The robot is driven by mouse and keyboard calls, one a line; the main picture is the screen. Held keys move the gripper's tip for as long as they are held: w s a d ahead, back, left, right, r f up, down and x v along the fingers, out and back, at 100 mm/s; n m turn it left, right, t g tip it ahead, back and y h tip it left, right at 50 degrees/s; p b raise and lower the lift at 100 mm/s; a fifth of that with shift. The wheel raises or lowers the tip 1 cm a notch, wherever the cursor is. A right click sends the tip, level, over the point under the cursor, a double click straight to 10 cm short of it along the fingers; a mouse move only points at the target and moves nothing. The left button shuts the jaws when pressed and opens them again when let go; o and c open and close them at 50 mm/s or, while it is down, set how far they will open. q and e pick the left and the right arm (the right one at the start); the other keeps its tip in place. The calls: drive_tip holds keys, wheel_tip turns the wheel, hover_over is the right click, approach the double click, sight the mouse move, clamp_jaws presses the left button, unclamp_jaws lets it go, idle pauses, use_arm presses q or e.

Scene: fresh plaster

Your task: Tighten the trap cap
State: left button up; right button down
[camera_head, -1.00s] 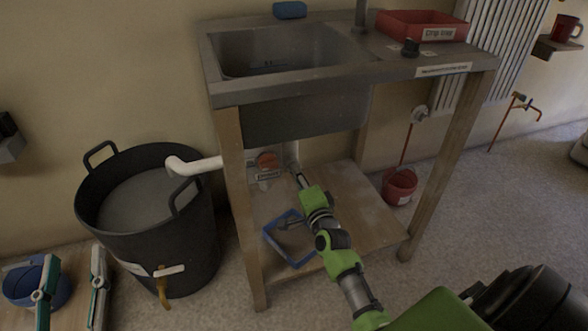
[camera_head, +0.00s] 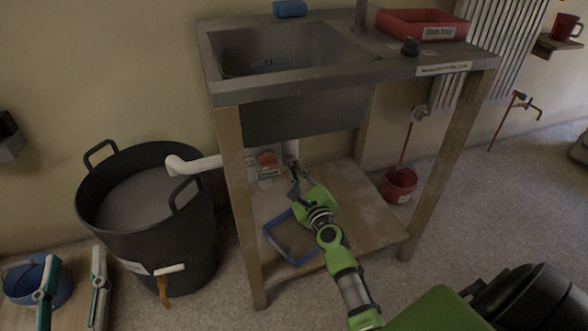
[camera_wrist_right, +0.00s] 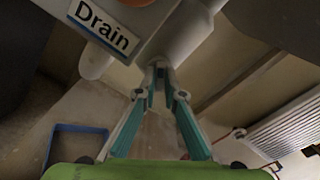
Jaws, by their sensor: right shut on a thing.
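The grey-white trap (camera_wrist_right: 190,32) is under the sink, beside a "Drain" label (camera_wrist_right: 103,25), which also shows in the head view (camera_head: 268,174). My right gripper (camera_head: 294,174) reaches in under the basin from the front. In the right wrist view its teal fingers (camera_wrist_right: 159,72) come together at the underside of the trap, shut on the trap cap. The cap is mostly hidden by the fingertips. My left gripper (camera_head: 74,272) is open and empty at the lower left, above a wooden surface.
A blue-rimmed tray (camera_head: 268,238) lies on the lower shelf (camera_head: 350,215), below my right arm. A black tub (camera_head: 165,255) stands left of the sink's wooden leg (camera_head: 240,210). A blue bowl (camera_head: 22,282) is by my left gripper. A red bucket (camera_head: 399,185) stands to the right.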

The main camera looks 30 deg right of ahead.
drive_tip(key=shift+m, duration=0.6)
use_arm(q)
drive_tip(key=shift+f, duration=0.1)
use_arm(e)
drive_tip(key=shift+m, duration=1.2)
drive_tip(key=m+p, duration=0.1)
drive_tip(key=m, duration=0.3)
drive_tip(key=c, duration=2.1)
unclamp_jaws()
use_arm(q)
drive_tip(key=f, duration=0.1)
drive_tip(key=f+g, duration=0.2)
drive_tip(key=f, duration=0.1)
drive_tip(key=shift+a+y, duration=0.25)
drive_tip(key=shift+y, duration=0.15)
use_arm(e)
drive_tip(key=shift+s, duration=0.1)
